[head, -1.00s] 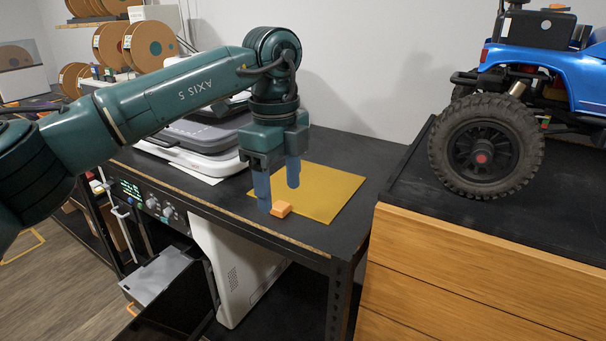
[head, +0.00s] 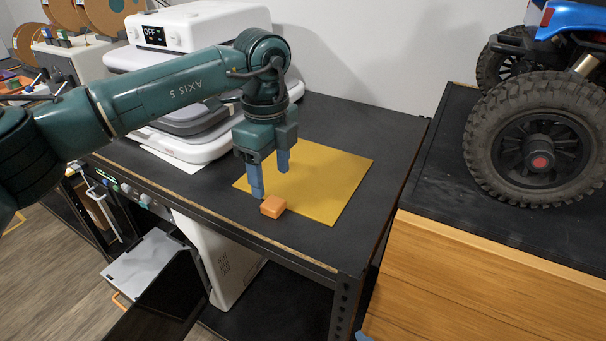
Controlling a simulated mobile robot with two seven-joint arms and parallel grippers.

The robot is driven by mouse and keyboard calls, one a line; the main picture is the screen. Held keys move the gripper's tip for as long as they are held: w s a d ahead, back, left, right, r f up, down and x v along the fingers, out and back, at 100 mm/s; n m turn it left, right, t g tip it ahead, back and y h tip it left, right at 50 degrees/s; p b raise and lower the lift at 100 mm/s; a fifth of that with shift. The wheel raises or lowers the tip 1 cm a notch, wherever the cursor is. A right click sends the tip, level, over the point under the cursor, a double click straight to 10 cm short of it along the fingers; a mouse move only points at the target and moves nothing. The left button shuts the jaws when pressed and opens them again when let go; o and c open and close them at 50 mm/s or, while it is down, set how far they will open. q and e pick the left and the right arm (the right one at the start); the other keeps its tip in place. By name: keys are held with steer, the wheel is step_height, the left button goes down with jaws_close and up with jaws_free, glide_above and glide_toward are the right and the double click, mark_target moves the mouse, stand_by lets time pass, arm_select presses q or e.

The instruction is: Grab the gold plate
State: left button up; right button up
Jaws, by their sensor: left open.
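The gold plate (head: 325,185) lies flat on the black bench top, a thin square sheet. A small orange block (head: 272,207) sits at its near left edge. My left gripper (head: 270,182) points down over the plate's left part, its two blue fingers apart with nothing between them. I cannot tell whether the fingertips touch the plate. The gripper hides a little of the plate's left side. A small blue tip at the bottom edge looks like part of my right gripper (head: 364,337); the rest is out of the picture.
A wooden cabinet (head: 480,290) with a black top stands right of the bench and carries the blue crawler (head: 540,140). A white machine (head: 185,30) stands behind my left arm. The bench right of the plate is bare.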

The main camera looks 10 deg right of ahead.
mark_target(274, 202)
arm_select(q)
steer(key=shift+s+f+p, duration=0.15)
steer(key=shift+f+p, duration=0.35)
steer(key=shift+f, duration=2.35)
steer(key=c, duration=1.2)
